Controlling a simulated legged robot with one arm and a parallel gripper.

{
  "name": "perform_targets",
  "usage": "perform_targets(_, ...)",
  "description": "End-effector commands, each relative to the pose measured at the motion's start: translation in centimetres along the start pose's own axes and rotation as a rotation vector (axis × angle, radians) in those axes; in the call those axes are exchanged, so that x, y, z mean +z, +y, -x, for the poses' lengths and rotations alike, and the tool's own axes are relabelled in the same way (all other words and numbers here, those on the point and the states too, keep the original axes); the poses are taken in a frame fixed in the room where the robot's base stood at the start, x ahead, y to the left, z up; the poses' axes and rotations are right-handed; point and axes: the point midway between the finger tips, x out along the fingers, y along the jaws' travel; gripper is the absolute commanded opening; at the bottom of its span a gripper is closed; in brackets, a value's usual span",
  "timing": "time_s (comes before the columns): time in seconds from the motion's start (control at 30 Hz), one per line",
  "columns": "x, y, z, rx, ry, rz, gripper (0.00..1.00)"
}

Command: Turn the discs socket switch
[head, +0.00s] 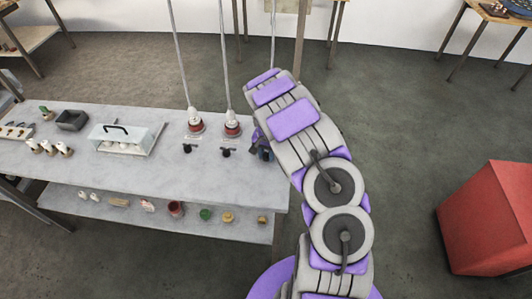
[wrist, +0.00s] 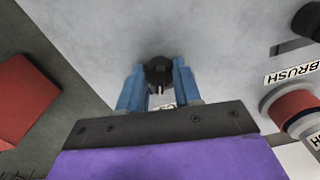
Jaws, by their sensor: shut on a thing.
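The discs socket switch (wrist: 157,68) is a small black knob on the pale grey bench top. In the wrist view it sits between the two blue fingers of my gripper (wrist: 158,85), which is shut on it. Its label is mostly hidden behind my gripper; only a few letters show. In the head view my gripper (head: 262,150) is at the right end of the bench, and my arm hides the socket behind it. Two similar black switches, a left one (head: 188,148) and a middle one (head: 226,152), stand to the left.
Two red sockets with plugs and cables, left (head: 195,126) and middle (head: 232,127), stand behind the switches. The wrist view shows a BRUSH label (wrist: 291,73) at right. A glass-like case (head: 127,138) and a dark tray (head: 73,120) stand further left. A red box (head: 487,220) is on the floor at right.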

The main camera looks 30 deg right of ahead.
Motion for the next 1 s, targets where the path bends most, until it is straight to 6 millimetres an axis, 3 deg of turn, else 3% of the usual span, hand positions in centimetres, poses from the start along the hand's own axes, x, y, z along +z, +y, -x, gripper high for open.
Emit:
perform_targets(0.3,-0.36,-0.4,0.79,-0.008,0.014,0.224,0.02)
perform_targets(1.0,-0.44,-0.37,0.55,-0.002,0.016,0.835,0.02)
